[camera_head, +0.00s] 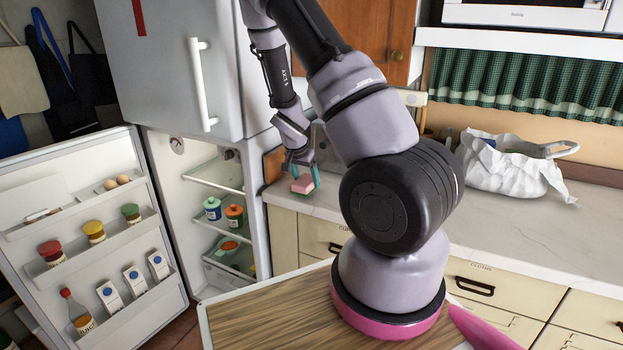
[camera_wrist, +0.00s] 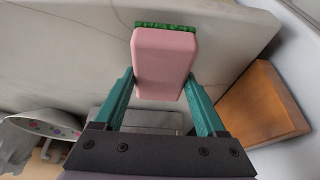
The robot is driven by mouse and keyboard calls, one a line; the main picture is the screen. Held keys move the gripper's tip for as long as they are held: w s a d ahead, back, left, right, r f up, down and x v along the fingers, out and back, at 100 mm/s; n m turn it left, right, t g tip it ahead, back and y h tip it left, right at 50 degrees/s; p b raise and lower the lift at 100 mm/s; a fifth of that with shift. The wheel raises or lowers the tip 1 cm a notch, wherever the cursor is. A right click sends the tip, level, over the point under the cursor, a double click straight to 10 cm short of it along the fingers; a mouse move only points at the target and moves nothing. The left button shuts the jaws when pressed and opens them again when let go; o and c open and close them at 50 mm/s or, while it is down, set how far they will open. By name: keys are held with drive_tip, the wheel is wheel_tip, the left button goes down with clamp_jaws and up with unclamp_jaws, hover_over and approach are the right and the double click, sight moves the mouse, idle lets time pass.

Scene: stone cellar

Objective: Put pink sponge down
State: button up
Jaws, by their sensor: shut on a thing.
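The pink sponge (camera_wrist: 165,62) has a green scouring layer along its far edge. It sits between the two teal fingers of my gripper (camera_wrist: 163,88), which are shut on it. In the head view the sponge (camera_head: 301,185) is at the left end of the pale marble counter (camera_head: 506,226), with my gripper (camera_head: 302,172) just above and around it. I cannot tell whether the sponge touches the counter or hangs slightly above it.
A wooden board (camera_wrist: 262,105) stands close at the right in the wrist view. A patterned bowl (camera_wrist: 45,125) is at its lower left. The open fridge (camera_head: 215,210) adjoins the counter's left end. A crumpled white bag (camera_head: 505,165) lies right; the counter front there is clear.

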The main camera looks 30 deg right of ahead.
drive_tip(key=w+d, duration=0.1)
drive_tip(key=d, duration=0.1)
drive_tip(key=w+d, duration=0.1)
drive_tip(key=shift+w+d, duration=0.3)
drive_tip(key=shift+d, duration=0.1)
drive_tip(key=shift+a+f, duration=0.25)
drive_tip(key=shift+f, duration=0.5)
drive_tip(key=shift+s, duration=0.1)
drive_tip(key=o, duration=1.1)
drive_tip(key=shift+f, duration=0.1)
drive_tip(key=shift+o, duration=0.2)
